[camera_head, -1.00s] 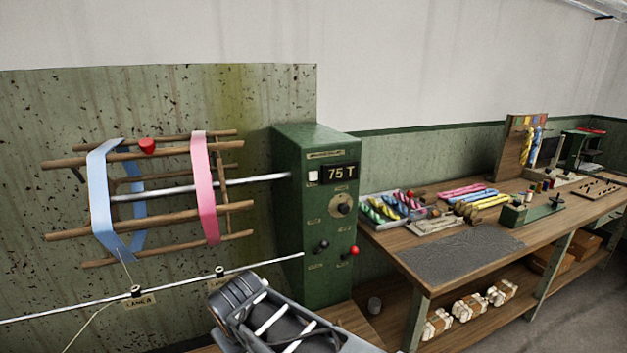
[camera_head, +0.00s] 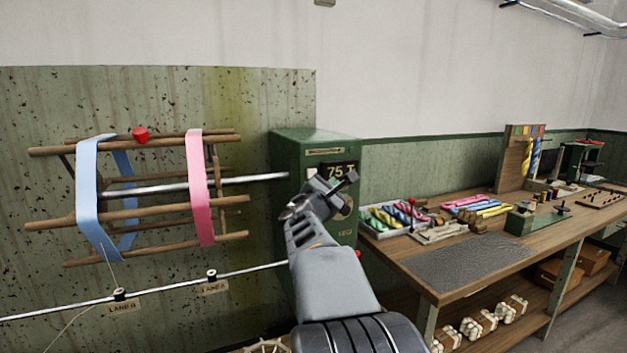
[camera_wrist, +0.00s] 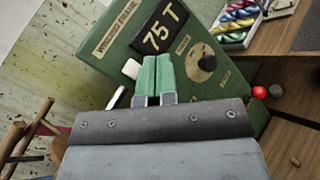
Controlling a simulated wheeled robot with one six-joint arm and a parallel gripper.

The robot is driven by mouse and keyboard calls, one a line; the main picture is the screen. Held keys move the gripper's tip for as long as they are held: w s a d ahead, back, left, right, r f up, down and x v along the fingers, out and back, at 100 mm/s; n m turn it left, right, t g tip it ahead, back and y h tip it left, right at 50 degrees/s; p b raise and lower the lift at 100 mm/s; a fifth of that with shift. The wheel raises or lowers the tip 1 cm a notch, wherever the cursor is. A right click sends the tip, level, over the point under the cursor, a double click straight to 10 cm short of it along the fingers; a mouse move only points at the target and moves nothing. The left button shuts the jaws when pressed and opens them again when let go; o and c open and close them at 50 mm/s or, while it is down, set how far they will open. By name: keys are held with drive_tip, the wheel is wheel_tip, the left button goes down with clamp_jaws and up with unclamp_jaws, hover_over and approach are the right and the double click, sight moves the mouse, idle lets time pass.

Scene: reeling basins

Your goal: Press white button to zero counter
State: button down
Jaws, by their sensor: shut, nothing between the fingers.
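The green control box (camera_head: 298,150) carries a counter display (camera_head: 336,168) reading 75 T. The white button (camera_head: 311,174) is just left of the display, partly behind my gripper in the head view. In the wrist view the white button (camera_wrist: 131,68) shows fully, below the display (camera_wrist: 163,28) and just left of my fingertips. My gripper (camera_wrist: 156,58) is shut and empty, its two green fingers side by side in front of the box face. In the head view my gripper (camera_head: 338,190) covers the box's middle. Whether the fingers touch the face cannot be told.
A dark knob (camera_wrist: 207,63) is right of my fingers, and a red ball knob (camera_wrist: 259,92) sits further right. The reel (camera_head: 130,190) with blue and pink bands stands left. A wooden workbench (camera_head: 440,287) with skeins is at right.

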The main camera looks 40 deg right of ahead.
sight(312, 173)
idle(0.4)
drive_tip(key=w+d+p, duration=0.3)
drive_tip(key=w+p, duration=0.1)
drive_tip(key=w, duration=0.4)
drive_tip(key=shift+d, duration=0.2)
drive_tip(key=shift+w, duration=0.3)
idle(2.0)
drive_tip(key=shift+w+d, duration=0.15)
drive_tip(key=shift+w, duration=0.1)
drive_tip(key=shift+w+d, duration=0.2)
drive_tip(key=shift+w, duration=0.25)
idle(0.8)
drive_tip(key=shift+s, duration=0.1)
drive_tip(key=shift+s+a+b, duration=0.35)
drive_tip(key=shift+s+b, duration=0.3)
drive_tip(key=shift+s, duration=0.1)
